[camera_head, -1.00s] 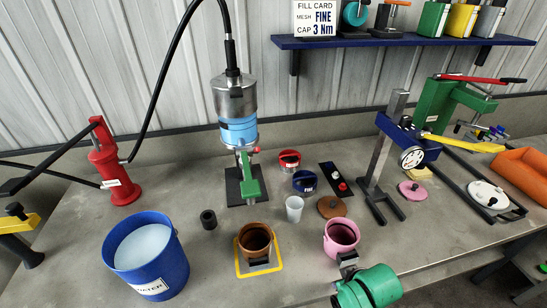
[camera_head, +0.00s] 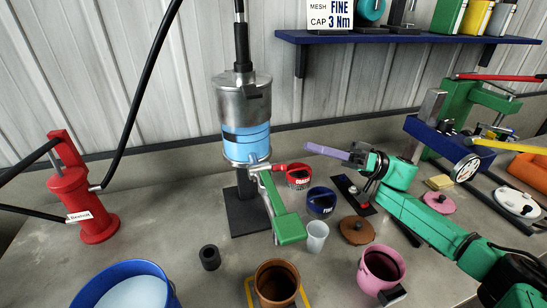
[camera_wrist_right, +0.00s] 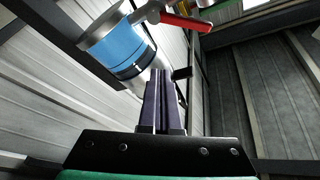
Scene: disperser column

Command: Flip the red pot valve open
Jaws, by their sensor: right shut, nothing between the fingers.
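The pot (camera_head: 240,100) is a steel cylinder with a blue band, hung from a black pole. Its red valve handle (camera_head: 279,168) sticks out to the right near the pot's bottom, roughly level. In the right wrist view the red handle (camera_wrist_right: 186,22) is at the top, beyond and right of the fingertips. My right gripper (camera_head: 309,148) points left at the handle from the right. Its purple-grey fingers are shut and empty, with a visible gap to the handle. In the wrist view the shut fingers (camera_wrist_right: 163,76) are at centre, beside the pot's blue band (camera_wrist_right: 115,50). My left gripper is not in view.
A green lever part (camera_head: 290,228) hangs below the pot, above the bench. Red cup (camera_head: 298,178), blue cup (camera_head: 320,203), white cup (camera_head: 316,238), brown pot (camera_head: 277,285) and pink pot (camera_head: 380,268) stand nearby. A red pump (camera_head: 88,205) stands at left.

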